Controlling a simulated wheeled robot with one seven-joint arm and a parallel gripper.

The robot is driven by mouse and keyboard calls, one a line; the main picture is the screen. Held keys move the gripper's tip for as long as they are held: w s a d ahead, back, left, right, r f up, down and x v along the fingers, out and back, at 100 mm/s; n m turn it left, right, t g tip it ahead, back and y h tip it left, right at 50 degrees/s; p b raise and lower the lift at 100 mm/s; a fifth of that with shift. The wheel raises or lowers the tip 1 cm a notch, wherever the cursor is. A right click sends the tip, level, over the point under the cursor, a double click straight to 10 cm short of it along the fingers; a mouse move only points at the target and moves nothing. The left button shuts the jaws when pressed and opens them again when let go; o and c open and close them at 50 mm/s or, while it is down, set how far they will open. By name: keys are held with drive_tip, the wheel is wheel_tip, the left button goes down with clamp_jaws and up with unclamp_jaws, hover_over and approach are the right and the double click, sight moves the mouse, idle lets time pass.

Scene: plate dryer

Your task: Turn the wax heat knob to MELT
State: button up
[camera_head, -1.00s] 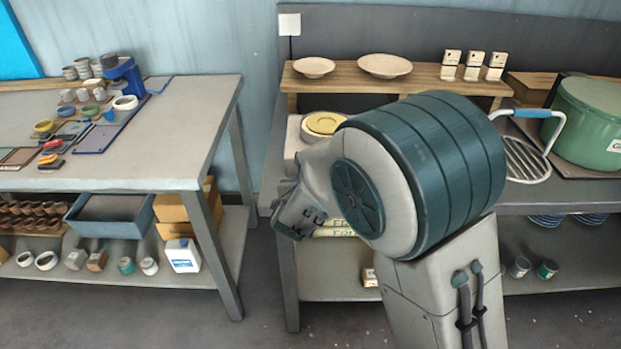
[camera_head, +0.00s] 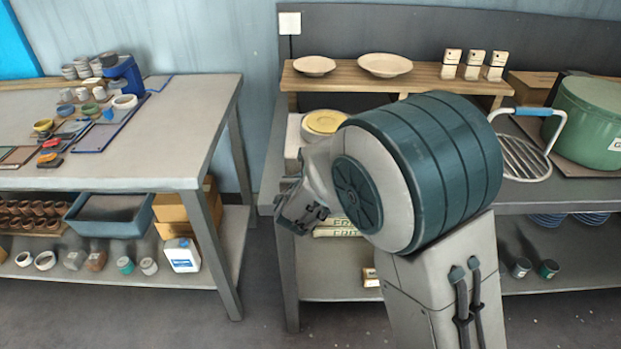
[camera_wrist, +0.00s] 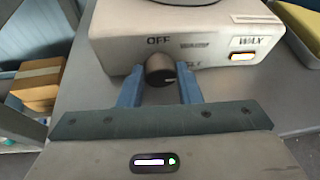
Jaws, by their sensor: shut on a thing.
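The wax heater is a pale box (camera_wrist: 110,28) marked WAX in the wrist view, with a dark round knob (camera_wrist: 160,66) on its front. OFF is printed above the knob, with WARM to its right. The label at lower right is partly hidden; its end reads like MELT. A small light mark on the knob's face sits at lower right, toward that label. My gripper (camera_wrist: 160,92) is shut on the knob, one blue-grey finger on each side. In the head view, my gripper (camera_head: 298,212) is at the bench's left front; my arm hides the knob there.
A lit indicator (camera_wrist: 242,57) is under the WAX label. A yellow-topped thing (camera_wrist: 301,29) stands right of the heater. In the head view, a plank shelf (camera_head: 345,80) carries plates, and a green pot (camera_head: 595,105) stands at right. A floor gap separates the left table (camera_head: 180,130).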

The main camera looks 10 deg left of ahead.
drive_tip(key=shift+d+f+m+y+b, duration=0.15)
drive_tip(key=shift+m+y+b, duration=0.25)
drive_tip(key=shift+b, duration=1.15)
drive_tip(key=shift+a+f+m+y+b, duration=0.15)
drive_tip(key=shift+m+b, duration=0.35)
drive_tip(key=shift+b, duration=1)
drive_tip(key=m+y+b, duration=0.1)
drive_tip(key=b, duration=0.3)
drive_tip(key=shift+d+g+b, duration=0.1)
drive_tip(key=shift+g+b, duration=0.2)
drive_tip(key=shift+b, duration=0.1)
drive_tip(key=shift+r+m+y+b, duration=0.15)
drive_tip(key=shift+m+y+b, duration=0.15)
drive_tip(key=shift+b, duration=0.4)
drive_tip(key=shift+r+b, duration=0.2)
drive_tip(key=shift+b, duration=0.25)
drive_tip(key=o, duration=1)
drive_tip(key=shift+c, duration=0.2)
